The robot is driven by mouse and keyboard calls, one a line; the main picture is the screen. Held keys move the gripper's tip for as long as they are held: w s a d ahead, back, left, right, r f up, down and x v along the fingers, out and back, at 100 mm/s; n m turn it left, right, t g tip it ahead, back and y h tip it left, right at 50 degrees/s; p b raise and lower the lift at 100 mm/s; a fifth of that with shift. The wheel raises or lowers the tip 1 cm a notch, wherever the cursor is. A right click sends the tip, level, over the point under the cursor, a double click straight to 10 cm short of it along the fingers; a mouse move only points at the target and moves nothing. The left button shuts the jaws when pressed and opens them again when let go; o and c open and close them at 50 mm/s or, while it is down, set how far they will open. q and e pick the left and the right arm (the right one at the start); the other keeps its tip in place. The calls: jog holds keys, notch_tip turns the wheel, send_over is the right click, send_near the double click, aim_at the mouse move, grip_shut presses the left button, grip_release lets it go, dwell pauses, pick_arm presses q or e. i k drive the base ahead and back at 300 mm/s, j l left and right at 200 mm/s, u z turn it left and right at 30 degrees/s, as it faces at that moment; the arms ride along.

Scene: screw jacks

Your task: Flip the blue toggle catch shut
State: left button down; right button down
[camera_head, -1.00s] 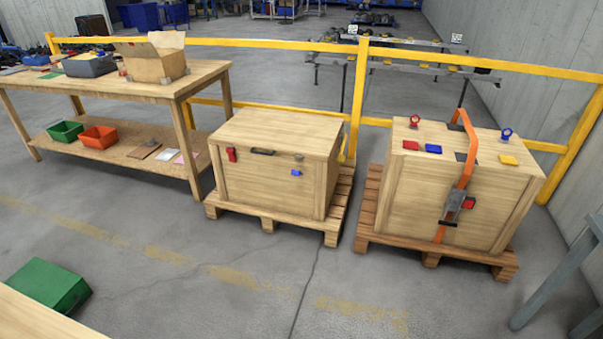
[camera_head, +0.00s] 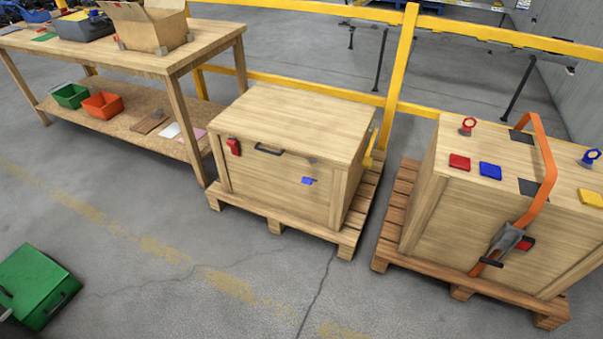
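The blue toggle catch (camera_head: 308,181) is a small blue piece on the upper right of the front face of the left wooden crate (camera_head: 262,186). A small grey metal part (camera_head: 313,161) sits just above it near the lid edge. I cannot tell from here whether the catch is open or shut. A red catch (camera_head: 234,147) is at the front face's upper left, and a dark handle (camera_head: 268,149) lies between them. Neither of my grippers shows in the head view.
The crate stands on a pallet (camera_head: 284,228). To its right is a second crate (camera_head: 420,215) with an orange strap (camera_head: 547,170). A workbench (camera_head: 185,62) stands at the left, a yellow rail (camera_head: 397,70) behind. A green box (camera_head: 38,285) is at lower left. The floor in front is clear.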

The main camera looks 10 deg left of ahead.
aim_at(308, 181)
jog(key=i+j, duration=0.35)
jog(key=j, duration=0.15)
jog(key=i+j, duration=0.7)
jog(key=j, duration=0.25)
